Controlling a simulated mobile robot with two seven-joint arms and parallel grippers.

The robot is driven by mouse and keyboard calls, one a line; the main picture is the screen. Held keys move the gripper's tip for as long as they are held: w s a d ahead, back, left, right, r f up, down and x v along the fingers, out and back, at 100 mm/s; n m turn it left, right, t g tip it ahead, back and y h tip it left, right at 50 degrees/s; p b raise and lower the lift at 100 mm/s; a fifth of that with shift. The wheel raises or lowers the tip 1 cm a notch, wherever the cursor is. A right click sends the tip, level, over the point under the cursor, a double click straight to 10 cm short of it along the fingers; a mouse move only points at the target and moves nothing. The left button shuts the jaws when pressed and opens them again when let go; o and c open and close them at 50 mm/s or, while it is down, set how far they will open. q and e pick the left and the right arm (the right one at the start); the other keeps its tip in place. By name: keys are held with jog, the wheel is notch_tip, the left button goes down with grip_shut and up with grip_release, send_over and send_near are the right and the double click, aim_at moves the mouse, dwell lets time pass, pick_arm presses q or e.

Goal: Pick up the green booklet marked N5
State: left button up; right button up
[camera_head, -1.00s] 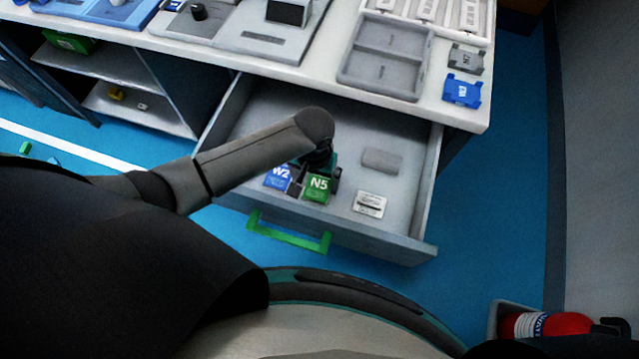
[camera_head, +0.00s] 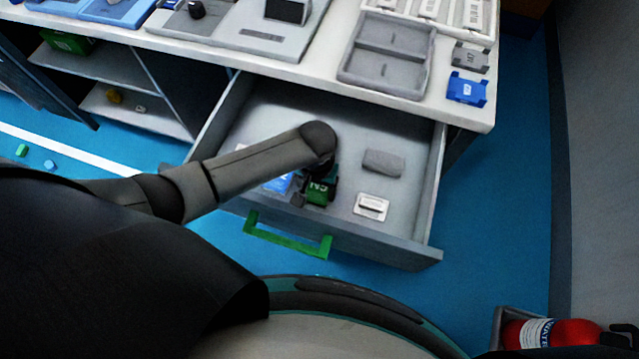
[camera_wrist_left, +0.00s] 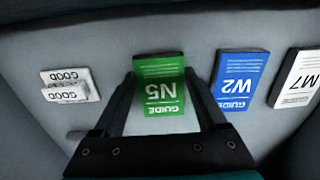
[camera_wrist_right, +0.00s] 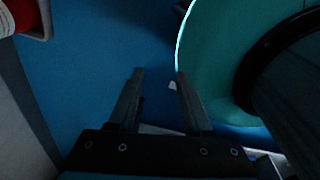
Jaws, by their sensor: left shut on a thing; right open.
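The green booklet marked N5 (camera_wrist_left: 160,85) is between the fingers of my left gripper (camera_wrist_left: 158,95) in the left wrist view. My left gripper is shut on it, with a finger along each side edge. In the head view the booklet (camera_head: 318,192) shows at the front of the open drawer, partly covered by my left gripper (camera_head: 317,183). I cannot tell whether it still touches the drawer bottom. My right gripper (camera_wrist_right: 157,73) is open and empty over blue floor in the right wrist view.
A blue W2 booklet (camera_wrist_left: 239,80) and a white M7 booklet (camera_wrist_left: 298,78) lie beside N5. White GOOD pieces (camera_wrist_left: 66,85) lie on its other side. The drawer (camera_head: 415,185) has a grey block (camera_head: 383,163). The worktop (camera_head: 320,75) overhangs behind.

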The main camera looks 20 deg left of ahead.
pick_arm(q)
jog(key=c, duration=0.7)
jog(key=shift+r, duration=0.1)
